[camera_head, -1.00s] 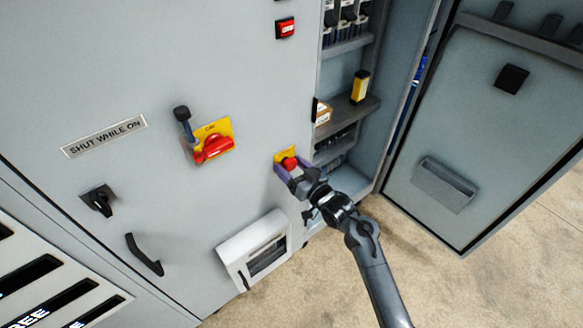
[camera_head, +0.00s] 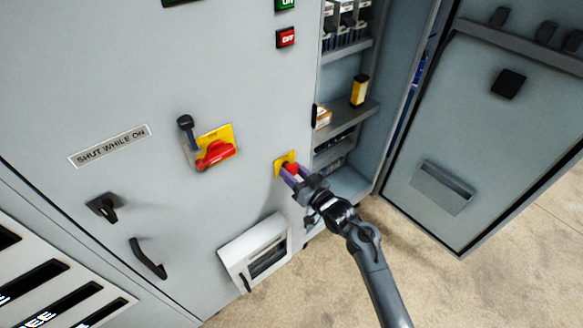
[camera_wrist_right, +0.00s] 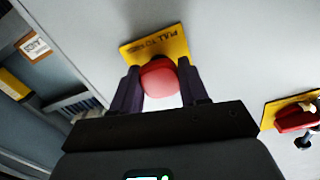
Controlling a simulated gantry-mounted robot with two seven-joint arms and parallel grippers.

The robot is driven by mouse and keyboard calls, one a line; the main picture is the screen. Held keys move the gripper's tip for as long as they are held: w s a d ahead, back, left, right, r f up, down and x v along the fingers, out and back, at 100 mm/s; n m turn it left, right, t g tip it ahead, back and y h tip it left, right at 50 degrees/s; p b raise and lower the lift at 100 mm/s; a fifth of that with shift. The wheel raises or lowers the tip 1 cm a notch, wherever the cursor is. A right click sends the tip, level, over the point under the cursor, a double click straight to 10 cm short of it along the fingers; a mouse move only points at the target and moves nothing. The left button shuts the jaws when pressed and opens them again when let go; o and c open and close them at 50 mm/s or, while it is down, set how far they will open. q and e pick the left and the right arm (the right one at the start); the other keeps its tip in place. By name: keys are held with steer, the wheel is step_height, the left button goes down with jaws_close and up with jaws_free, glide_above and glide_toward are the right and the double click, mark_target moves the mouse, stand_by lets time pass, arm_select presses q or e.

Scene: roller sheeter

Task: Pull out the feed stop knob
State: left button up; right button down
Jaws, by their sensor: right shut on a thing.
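The feed stop knob (camera_wrist_right: 159,79) is a round red knob in front of a yellow plate (camera_wrist_right: 157,46) on the grey cabinet front. In the head view the red knob (camera_head: 291,169) shows only in part, with the yellow plate (camera_head: 280,162) behind it. My right gripper (camera_head: 290,174) is shut on the knob. In the wrist view its two purple fingers (camera_wrist_right: 158,84) stand on either side of the knob. A dark stem area shows between knob and plate. My left gripper is in no view.
A red rotary handle (camera_head: 215,153) on a yellow plate is left of the knob. A white framed box (camera_head: 232,257) sits below it. An open compartment with shelves (camera_head: 352,112) and its swung-out door (camera_head: 480,130) are to the right.

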steer(key=c, duration=1)
jaws_free()
steer(key=o, duration=0.4)
steer(key=shift+s+d+f, duration=0.1)
steer(key=shift+s+f, duration=0.05)
steer(key=shift+s, duration=0.05)
steer(key=shift+w, duration=0.1)
steer(key=p+v, duration=0.2)
steer(key=v, duration=0.9)
